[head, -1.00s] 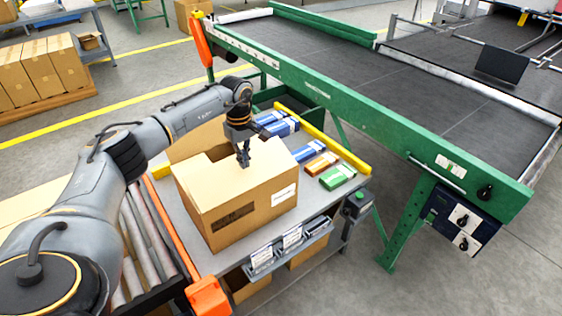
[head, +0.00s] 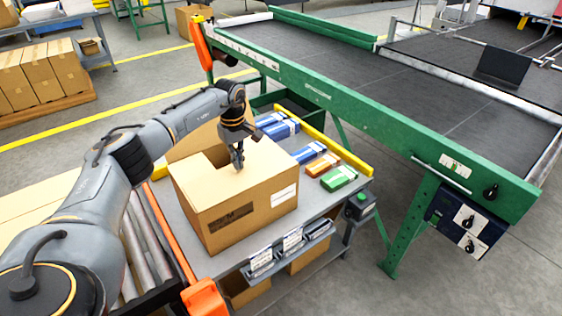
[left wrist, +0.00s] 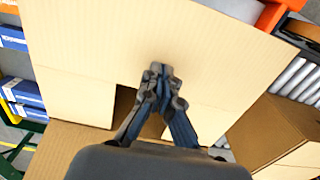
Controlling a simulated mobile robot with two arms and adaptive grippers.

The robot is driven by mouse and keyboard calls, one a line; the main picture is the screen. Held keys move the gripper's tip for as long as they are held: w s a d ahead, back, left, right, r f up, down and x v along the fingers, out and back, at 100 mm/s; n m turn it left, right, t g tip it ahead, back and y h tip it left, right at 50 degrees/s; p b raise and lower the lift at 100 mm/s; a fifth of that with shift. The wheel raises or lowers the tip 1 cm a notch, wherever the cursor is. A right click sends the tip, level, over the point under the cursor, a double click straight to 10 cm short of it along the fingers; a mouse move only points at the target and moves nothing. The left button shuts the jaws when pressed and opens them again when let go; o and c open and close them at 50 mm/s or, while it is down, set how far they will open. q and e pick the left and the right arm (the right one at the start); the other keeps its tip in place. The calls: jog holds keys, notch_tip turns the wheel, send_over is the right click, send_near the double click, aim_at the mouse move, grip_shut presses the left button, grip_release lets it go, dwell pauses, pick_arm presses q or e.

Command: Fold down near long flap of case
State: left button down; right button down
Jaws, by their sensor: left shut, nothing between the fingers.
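The open-topped brown cardboard case (head: 262,205) stands on the grey packing table. Its near long flap (head: 222,184) lies about level over the near part of the top; in the left wrist view it is the broad tan panel (left wrist: 150,35). The far flap (head: 195,139) stands up behind. Short end flaps (left wrist: 68,97) lie inward, with a dark gap between them. My left gripper (head: 239,168) is shut and empty, pointing down over the top, its tips at or just above the near flap; contact is unclear. Its fingers show in the left wrist view (left wrist: 161,70).
Blue, orange and green cartons (head: 338,178) lie right of the case beside a yellow rail (head: 345,155). A green-framed conveyor (head: 400,120) runs behind. Rollers and an orange rail (head: 172,232) lie to the left. Label bins (head: 290,248) hang at the front edge.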

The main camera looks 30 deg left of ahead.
pick_arm(q)
notch_tip(320, 180, up, 9)
jog(key=p, duration=0.6)
jog(key=shift+p, duration=0.4)
dwell(0.3)
